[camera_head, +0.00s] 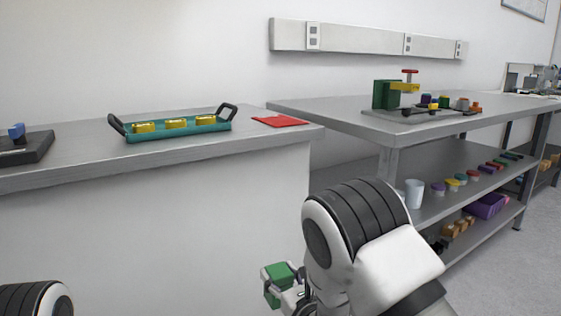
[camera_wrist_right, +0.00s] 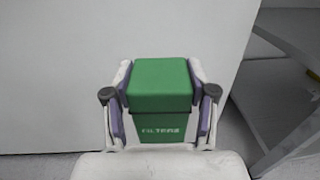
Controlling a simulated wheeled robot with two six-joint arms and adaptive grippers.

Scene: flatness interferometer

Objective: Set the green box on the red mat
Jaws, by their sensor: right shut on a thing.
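The green box (camera_head: 277,284) is in my right gripper (camera_head: 287,287), low in front of the left counter's front panel. In the right wrist view the box (camera_wrist_right: 160,88) sits between both fingers of the gripper (camera_wrist_right: 161,105), and its lower face carries lettering that looks like "FILTERS". The red mat (camera_head: 280,121) lies flat and bare on the left counter near its right end, above and apart from the box. Of my left arm only a rounded part shows at the lower left; its gripper is out of view.
A teal tray (camera_head: 190,134) with black handles and yellow blocks stands left of the mat. A black device (camera_head: 25,150) is at the far left. The right bench (camera_head: 340,113) bears a green-and-red instrument (camera_head: 388,94); its lower shelf holds cups, jars and a purple bin (camera_head: 487,206).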

